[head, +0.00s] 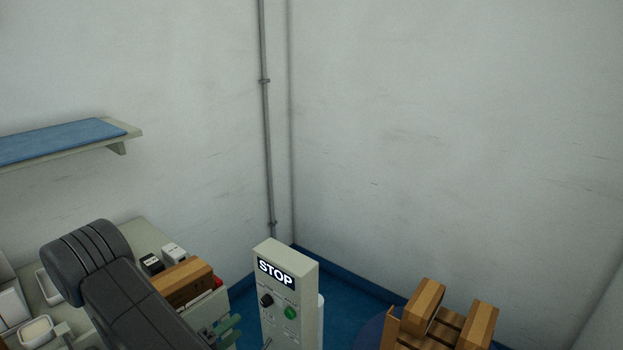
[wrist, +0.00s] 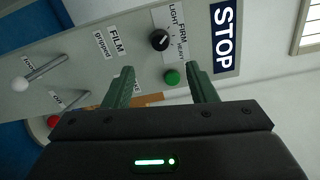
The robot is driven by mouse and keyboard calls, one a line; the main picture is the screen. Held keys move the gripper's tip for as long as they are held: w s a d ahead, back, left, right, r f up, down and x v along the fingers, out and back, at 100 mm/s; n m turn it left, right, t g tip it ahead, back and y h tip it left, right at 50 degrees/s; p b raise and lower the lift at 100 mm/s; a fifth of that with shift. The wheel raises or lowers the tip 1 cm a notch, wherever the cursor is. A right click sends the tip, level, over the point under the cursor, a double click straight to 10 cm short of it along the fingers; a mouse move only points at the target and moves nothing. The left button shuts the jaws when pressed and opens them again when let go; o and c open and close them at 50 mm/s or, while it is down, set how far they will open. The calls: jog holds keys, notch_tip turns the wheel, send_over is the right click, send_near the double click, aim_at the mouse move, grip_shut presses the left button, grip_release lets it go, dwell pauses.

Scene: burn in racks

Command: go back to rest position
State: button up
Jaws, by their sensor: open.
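My gripper (wrist: 159,72) is open and empty in the wrist view, its two green fingers apart in front of a grey control panel (wrist: 90,62). The green button (wrist: 172,77) shows between the fingertips, with the black knob (wrist: 159,39) just beyond it. I cannot tell whether a finger touches the panel. In the head view the green fingers (head: 229,328) show low in the picture, left of the upright panel (head: 297,262) with its STOP label. My dark arm comes in from the lower left and hides part of the bench.
The head view shows a wooden block (head: 182,283) left of the panel, wooden blocks (head: 424,305) at lower right, and a blue-topped shelf (head: 60,141).

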aim_at(263, 305)
jog(key=shift+p+x, duration=0.4)
jog(key=shift+x, duration=4.8)
jog(key=shift+s+a, duration=0.1)
jog(key=b+v, duration=0.1)
jog(key=v, duration=1.2)
jog(key=p+x, duration=0.1)
jog(key=x, duration=1.2)
jog(key=shift+f+b, duration=0.15)
jog(key=shift+b, duration=0.25)
jog(key=shift+m+b, duration=0.75)
jog(key=shift+m, duration=0.45)
jog(key=m+b, duration=0.4)
jog(key=shift+f+m, duration=0.1)
jog(key=shift+m, duration=0.2)
jog(key=m+b, duration=0.5)
jog(key=b, duration=0.1)
jog(key=shift+m, duration=0.4)
jog(key=shift+m+b, duration=0.65)
jog(key=shift+m, duration=0.25)
